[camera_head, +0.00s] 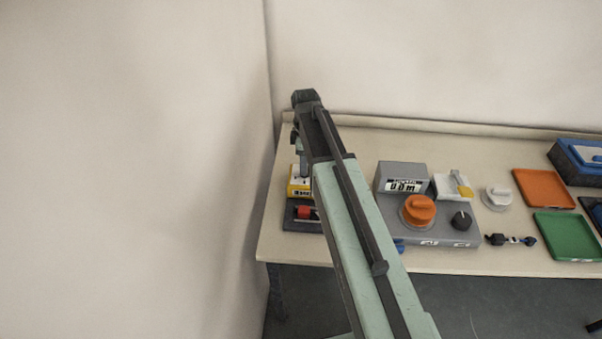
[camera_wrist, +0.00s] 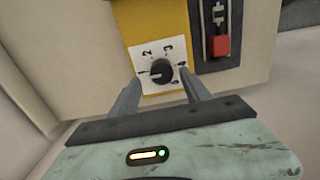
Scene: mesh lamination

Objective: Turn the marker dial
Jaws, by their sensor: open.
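The marker dial (camera_wrist: 161,72) is a black round knob on a white square plate (camera_wrist: 146,54) with number marks, set on a yellow block (camera_wrist: 160,24) in the wrist view. My gripper (camera_wrist: 161,90) is open, with its two grey fingers on either side of the knob's near part. I cannot tell whether the fingers touch the knob. In the head view the yellow block (camera_head: 299,188) shows at the table's left end, and my arm and gripper hang over it and hide most of the dial.
A red switch (camera_wrist: 220,46) on a dark panel stands right beside the yellow block. To the right on the table (camera_head: 460,262) are a grey console (camera_head: 455,236) with an orange knob (camera_head: 419,210), an orange tray (camera_head: 544,190) and a green tray (camera_head: 567,235). A wall is close on the left.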

